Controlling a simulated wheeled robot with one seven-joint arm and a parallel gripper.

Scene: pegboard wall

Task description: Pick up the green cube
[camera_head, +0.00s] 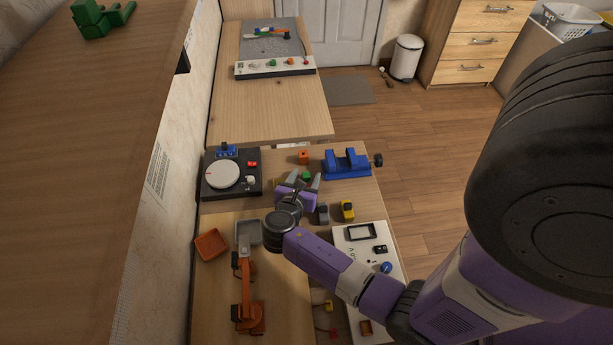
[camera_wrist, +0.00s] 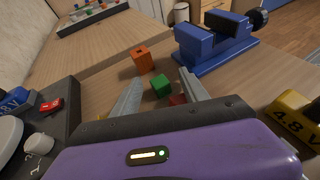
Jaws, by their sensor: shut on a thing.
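The small green cube (camera_wrist: 160,86) shows between the two fingers of my gripper (camera_wrist: 160,76) in the wrist view, near the fingertips. In the head view the green cube (camera_head: 307,176) is also by my gripper (camera_head: 298,177), low over the table. My gripper is shut on the green cube, though the contact on each side is hard to make out. I cannot tell whether the cube still touches the table.
An orange block (camera_wrist: 141,58) stands just beyond the cube. A blue vise (camera_wrist: 215,42) is at the right. A black turntable device (camera_head: 231,173) is at the left. A yellow meter (camera_wrist: 297,115) and an orange tray (camera_head: 211,244) are nearby.

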